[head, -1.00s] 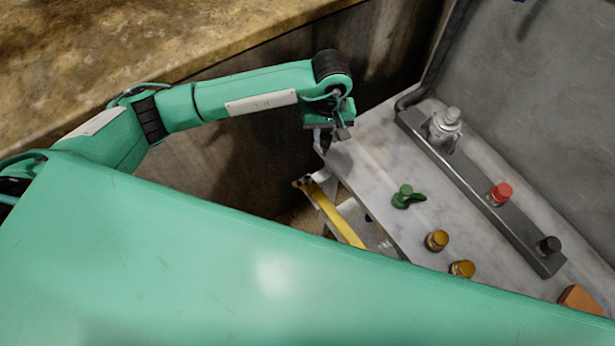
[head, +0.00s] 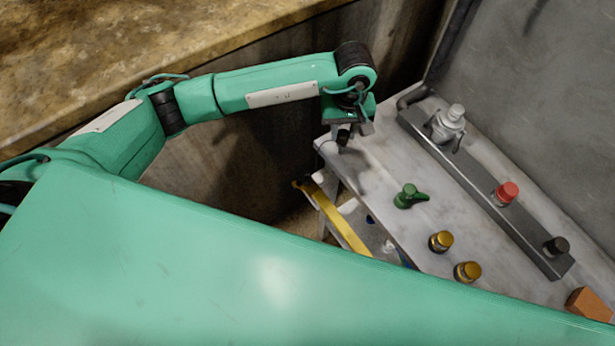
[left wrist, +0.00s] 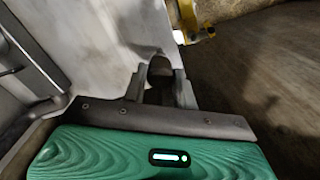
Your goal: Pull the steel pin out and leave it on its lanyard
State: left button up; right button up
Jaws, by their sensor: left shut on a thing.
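My left gripper (head: 343,138) is over the left corner of the pale worktop, pointing down. In the left wrist view its fingers (left wrist: 163,90) close around a dark, round-ended piece (left wrist: 160,68). I cannot tell for sure whether this piece is the steel pin or its handle. No lanyard can be made out. A yellow bar (head: 340,222) slopes down in front of the worktop, below the gripper and apart from it. A yellow part (left wrist: 198,30) also shows at the top of the left wrist view. My right gripper is not in view.
The pale worktop (head: 385,160) carries a green knob (head: 408,196) and two yellow-ringed knobs (head: 440,241). An orange block (head: 589,304) lies at right.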

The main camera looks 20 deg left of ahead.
pick_arm(q)
jog(key=shift+w+d+b, duration=0.3)
jog(key=shift+d+b, duration=0.15)
jog(key=shift+d, duration=0.25)
jog(key=shift+w+d+b, duration=0.3)
jog(key=shift+d+b, duration=0.2)
jog(key=shift+d, duration=0.25)
jog(key=shift+w+d+b, duration=0.3)
jog(key=shift+d+b, duration=0.15)
jog(key=shift+d, duration=0.25)
jog(key=shift+f, duration=0.15)
jog(key=shift+f+b, duration=0.35)
jog(key=shift+b, duration=0.5)
jog(key=o, duration=1.1)
